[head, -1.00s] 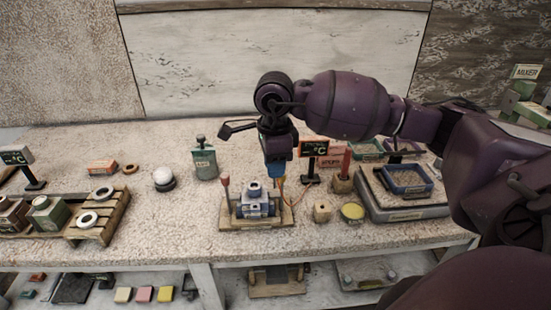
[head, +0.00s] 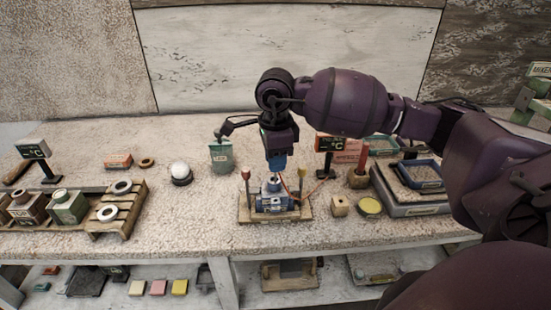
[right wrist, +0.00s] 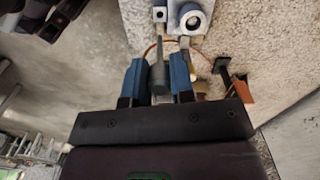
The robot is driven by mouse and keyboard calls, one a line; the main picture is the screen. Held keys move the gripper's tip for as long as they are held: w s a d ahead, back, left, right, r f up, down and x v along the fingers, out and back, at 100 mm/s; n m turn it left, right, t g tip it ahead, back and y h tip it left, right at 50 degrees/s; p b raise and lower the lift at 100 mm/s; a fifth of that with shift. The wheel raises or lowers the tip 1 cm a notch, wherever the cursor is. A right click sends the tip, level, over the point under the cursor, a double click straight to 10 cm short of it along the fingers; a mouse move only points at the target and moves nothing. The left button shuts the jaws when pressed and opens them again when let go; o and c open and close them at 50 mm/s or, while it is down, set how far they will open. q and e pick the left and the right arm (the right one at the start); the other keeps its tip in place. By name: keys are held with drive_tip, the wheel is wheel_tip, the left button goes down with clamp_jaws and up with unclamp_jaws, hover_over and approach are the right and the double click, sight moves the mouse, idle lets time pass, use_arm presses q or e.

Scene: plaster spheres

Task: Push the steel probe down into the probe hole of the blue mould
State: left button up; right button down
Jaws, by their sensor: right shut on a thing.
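The blue mould (head: 272,203) sits on a wooden base between a red-topped and a yellow-topped post. My right gripper (head: 277,168) points down just above the mould. In the right wrist view its two blue fingers (right wrist: 158,70) are shut on the grey steel probe (right wrist: 159,48). The probe's thin end points at a small pale square block with a dark hole (right wrist: 160,14), beside a round ring on the mould (right wrist: 193,20). I cannot tell whether the tip is in the hole. My left gripper is not in view.
An orange cable (head: 301,186) runs beside the mould to a black °C display (head: 327,144). A wooden cube (head: 340,206) and yellow disc (head: 370,206) stand right. The front bench strip is clear.

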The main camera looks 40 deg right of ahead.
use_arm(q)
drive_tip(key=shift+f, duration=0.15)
use_arm(e)
drive_tip(key=shift+f+b, duration=0.35)
drive_tip(key=shift+f, duration=0.15)
drive_tip(key=shift+f+b, duration=0.35)
drive_tip(key=shift+f, duration=0.3)
drive_tip(key=shift+f+b, duration=0.5)
drive_tip(key=shift+f, duration=0.45)
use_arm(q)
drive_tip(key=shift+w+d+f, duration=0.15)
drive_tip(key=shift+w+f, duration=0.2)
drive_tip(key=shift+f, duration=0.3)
use_arm(e)
drive_tip(key=shift+f, duration=0.35)
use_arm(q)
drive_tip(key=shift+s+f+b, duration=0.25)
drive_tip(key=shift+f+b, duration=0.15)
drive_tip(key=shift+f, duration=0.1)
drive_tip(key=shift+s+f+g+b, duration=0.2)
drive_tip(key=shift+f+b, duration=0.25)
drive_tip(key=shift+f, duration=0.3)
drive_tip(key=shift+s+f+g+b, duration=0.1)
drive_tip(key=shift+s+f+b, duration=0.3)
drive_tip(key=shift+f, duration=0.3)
use_arm(e)
drive_tip(key=shift+f, duration=1.95)
drive_tip(key=c, duration=0.9)
unclamp_jaws()
